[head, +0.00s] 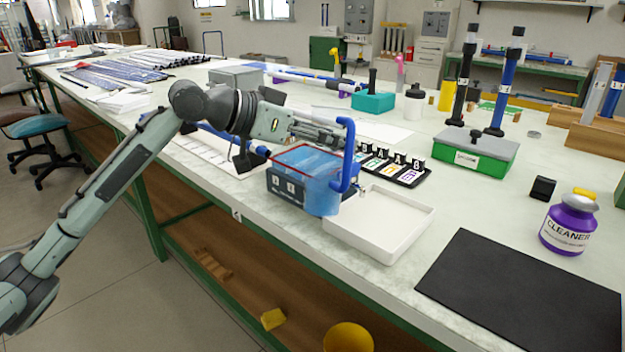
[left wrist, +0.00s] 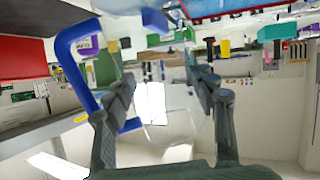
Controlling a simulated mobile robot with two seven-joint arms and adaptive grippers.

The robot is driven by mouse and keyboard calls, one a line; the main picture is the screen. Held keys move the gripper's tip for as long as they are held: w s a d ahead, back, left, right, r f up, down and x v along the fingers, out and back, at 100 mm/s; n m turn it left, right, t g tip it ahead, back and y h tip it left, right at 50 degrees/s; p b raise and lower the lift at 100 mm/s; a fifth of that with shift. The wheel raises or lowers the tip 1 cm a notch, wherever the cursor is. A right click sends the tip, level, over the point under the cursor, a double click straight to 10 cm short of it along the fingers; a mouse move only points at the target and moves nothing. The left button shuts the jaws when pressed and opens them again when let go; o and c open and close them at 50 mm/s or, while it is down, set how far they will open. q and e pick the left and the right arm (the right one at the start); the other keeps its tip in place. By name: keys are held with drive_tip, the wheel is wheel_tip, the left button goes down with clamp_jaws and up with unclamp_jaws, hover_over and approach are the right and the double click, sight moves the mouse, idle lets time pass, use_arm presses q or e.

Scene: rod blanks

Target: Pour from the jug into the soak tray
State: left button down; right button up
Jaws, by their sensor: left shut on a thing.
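The jug (head: 322,197) is a translucent bluish vessel with a thick blue handle (head: 346,155). It is at the table's front edge, beside the left end of the white soak tray (head: 412,232). The tray is shallow and looks empty. My left gripper (head: 335,141) is shut on the jug near its top. In the left wrist view my two fingers (left wrist: 165,105) stand apart with the clear jug body between them, and the blue handle (left wrist: 72,65) loops at the left. The exact contact and the jug's tilt are hard to tell. My right gripper is not in view.
A dark box (head: 286,188) with pale labels sits behind and left of the jug. A black tray of labelled cards (head: 408,178) lies behind the soak tray. A black mat (head: 520,290) and a purple cleaner bottle (head: 568,228) are to the right. Bare tabletop lies between.

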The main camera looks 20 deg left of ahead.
sight(315, 107)
use_arm(q)
drive_tip(key=shift+w+a+r+p, duration=0.2)
drive_tip(key=shift+a+r+p, duration=0.1)
drive_tip(key=shift+r, duration=0.25)
drive_tip(key=shift+w+a+r+p, duration=0.2)
drive_tip(key=shift+a+r, duration=0.1)
drive_tip(key=shift+r, duration=1.4)
drive_tip(key=shift+d, duration=0.1)
drive_tip(key=shift+s, duration=0.15)
